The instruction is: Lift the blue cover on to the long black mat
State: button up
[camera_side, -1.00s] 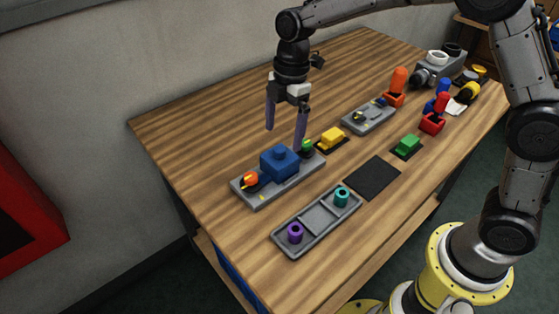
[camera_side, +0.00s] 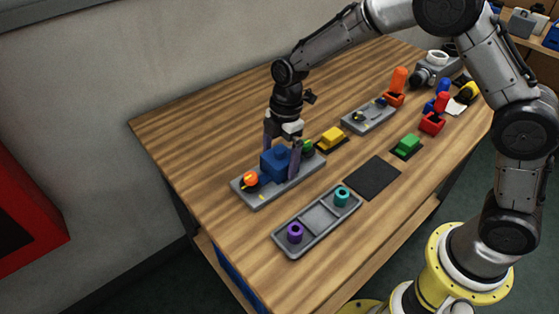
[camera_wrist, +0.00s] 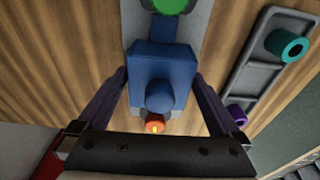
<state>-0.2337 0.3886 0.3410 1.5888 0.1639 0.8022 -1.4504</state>
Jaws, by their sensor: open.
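The blue cover (camera_side: 272,164), a box with a round knob on top, sits on a grey tray (camera_side: 255,195) between an orange-red knob and a green knob. My gripper (camera_side: 281,158) is open around it, with one purple finger on each side. In the wrist view the blue cover (camera_wrist: 158,85) lies between the two spread fingers (camera_wrist: 160,105); a gap shows beside each, and contact cannot be told. The long black mat (camera_side: 374,178) lies flat and bare on the table, to the right of the tray.
A second grey tray (camera_side: 305,241) with a purple ring (camera_side: 295,232) and a teal ring (camera_side: 342,196) stands in front. A yellow block (camera_side: 332,138) and a green block (camera_side: 407,146) sit on small dark mats. The table's left side is clear.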

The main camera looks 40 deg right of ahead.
aim_at(279, 148)
jog(key=c, duration=1.4)
jog(key=shift+r, duration=0.2)
jog(key=shift+r, duration=0.25)
notch_tip(279, 148, up, 2)
jog(key=shift+r, duration=0.1)
jog(key=s+d+r, duration=0.4)
jog(key=s+r, duration=0.6)
jog(key=s, duration=0.3)
jog(key=shift+s, duration=0.2)
jog(key=shift+r, duration=1.05)
jog(key=shift+r, duration=2.45)
